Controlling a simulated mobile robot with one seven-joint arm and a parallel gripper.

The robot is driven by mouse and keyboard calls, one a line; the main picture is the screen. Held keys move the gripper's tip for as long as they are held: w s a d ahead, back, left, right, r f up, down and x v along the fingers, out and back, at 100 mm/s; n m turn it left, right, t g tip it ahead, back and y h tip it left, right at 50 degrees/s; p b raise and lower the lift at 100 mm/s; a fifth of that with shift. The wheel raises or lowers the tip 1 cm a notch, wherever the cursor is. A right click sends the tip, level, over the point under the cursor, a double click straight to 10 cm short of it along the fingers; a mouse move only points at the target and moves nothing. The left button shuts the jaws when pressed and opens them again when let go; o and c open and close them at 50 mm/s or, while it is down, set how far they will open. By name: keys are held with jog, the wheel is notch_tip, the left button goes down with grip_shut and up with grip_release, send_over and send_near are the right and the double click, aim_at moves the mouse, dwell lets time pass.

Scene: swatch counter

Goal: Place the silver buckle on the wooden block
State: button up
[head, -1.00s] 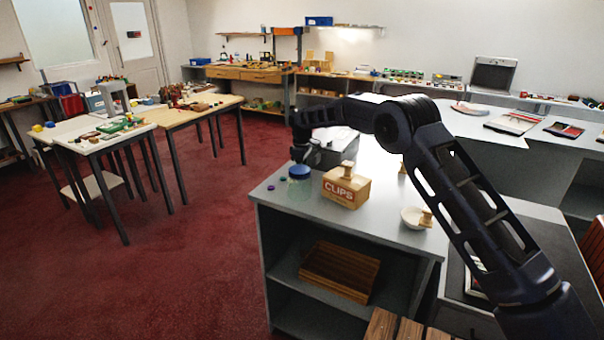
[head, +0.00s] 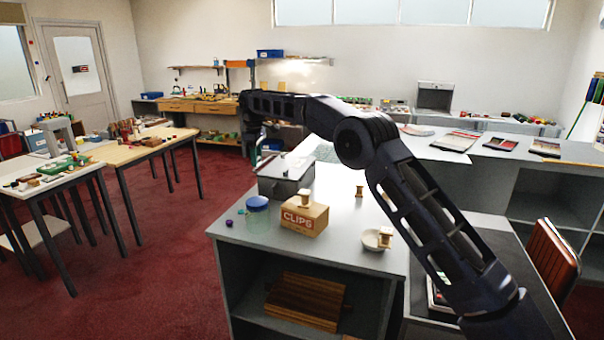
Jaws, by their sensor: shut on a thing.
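My gripper (head: 257,155) points down at the far left end of my arm, behind the grey metal box on the grey counter (head: 345,240). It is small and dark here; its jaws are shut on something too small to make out. I cannot pick out the silver buckle. Small pale wooden pieces stand on the CLIPS box, in the white bowl and on the bare counter top (head: 360,191). A brown striped wooden block (head: 305,300) lies on the shelf below. I cannot tell which of these is the task's wooden block.
The grey metal box (head: 286,177), a blue-lidded jar (head: 257,204), the CLIPS box (head: 303,217) and the white bowl (head: 373,239) stand on the counter. Cluttered tables (head: 62,176) are at left. Red carpet (head: 165,270) lies open between. My arm crosses the right side.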

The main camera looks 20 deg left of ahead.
jog(key=w+d+r+m, duration=0.1)
jog(key=w+d, duration=0.8)
jog(key=d, duration=0.7)
jog(key=w+d+r, duration=0.1)
jog(key=w+d, duration=0.9)
jog(key=d, duration=0.6)
jog(key=w+d+r+m, duration=0.1)
jog(key=w+d, duration=0.8)
jog(key=d, duration=0.7)
notch_tip(320, 180, down, 19)
jog(key=shift+f, duration=0.1)
jog(key=shift+f, duration=0.1)
jog(key=o, duration=0.9)
jog(key=shift+o, duration=0.2)
